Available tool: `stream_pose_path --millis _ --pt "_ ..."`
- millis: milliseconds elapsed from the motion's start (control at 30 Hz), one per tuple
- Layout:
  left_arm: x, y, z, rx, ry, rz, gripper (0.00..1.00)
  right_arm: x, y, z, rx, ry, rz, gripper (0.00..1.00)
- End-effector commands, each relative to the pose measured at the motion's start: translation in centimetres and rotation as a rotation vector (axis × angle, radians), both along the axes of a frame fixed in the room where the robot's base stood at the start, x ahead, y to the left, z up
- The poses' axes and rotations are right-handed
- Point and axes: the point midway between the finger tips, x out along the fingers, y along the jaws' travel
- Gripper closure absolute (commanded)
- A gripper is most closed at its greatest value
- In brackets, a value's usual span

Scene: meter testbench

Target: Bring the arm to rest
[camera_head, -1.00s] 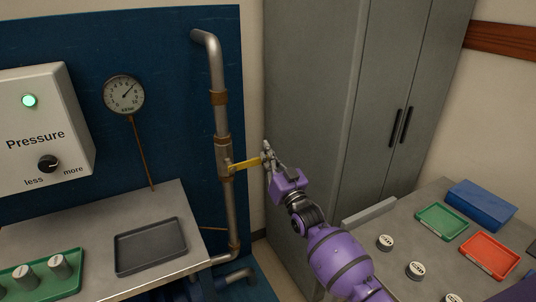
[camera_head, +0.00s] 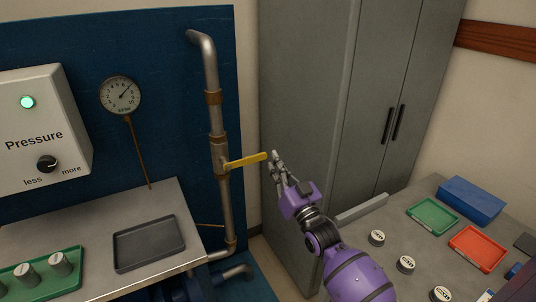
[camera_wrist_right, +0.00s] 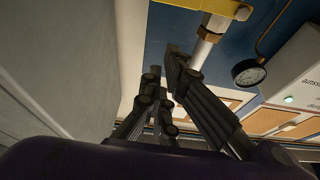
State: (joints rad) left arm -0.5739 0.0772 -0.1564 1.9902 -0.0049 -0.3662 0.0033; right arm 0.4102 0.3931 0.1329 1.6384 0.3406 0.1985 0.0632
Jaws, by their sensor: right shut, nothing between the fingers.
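My right gripper (camera_head: 276,162) is shut and empty, on the purple arm that comes in from the lower right in the head view. Its fingertips are just right of the free end of the yellow valve handle (camera_head: 248,160), apart from it. The handle points to the right from the vertical metal pipe (camera_head: 220,120). In the right wrist view the dark fingers of the right gripper (camera_wrist_right: 170,75) show close together, with the pipe (camera_wrist_right: 205,45) beyond them. My left gripper is not in view.
A grey cabinet (camera_head: 300,90) stands close behind the right gripper. A pressure box (camera_head: 40,125) and a round gauge (camera_head: 120,95) are on the left, above a bench with a dark tray (camera_head: 148,243). A table at right holds a green tray (camera_head: 433,215), red tray (camera_head: 478,250) and blue box (camera_head: 472,200).

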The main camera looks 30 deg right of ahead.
Motion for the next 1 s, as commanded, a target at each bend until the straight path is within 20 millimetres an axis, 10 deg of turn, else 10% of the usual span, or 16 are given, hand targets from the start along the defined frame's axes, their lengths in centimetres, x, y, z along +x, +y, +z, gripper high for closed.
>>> stream_pose_path --millis 333,467,667,1000 --pt "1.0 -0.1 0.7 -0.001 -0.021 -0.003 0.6 0.0 0.5 -1.1 -0.038 0.061 -0.002 1.0" --pt "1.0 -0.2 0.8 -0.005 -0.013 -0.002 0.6 -1.9 3.7 -5.9 -0.098 0.22 0.021 1.0" --pt "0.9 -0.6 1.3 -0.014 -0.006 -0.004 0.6 -10.6 7.2 -16.2 -0.157 0.511 0.04 1.0" --pt "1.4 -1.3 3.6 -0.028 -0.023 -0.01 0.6 -32.3 12.0 -28.2 -0.143 0.964 0.046 1.0"
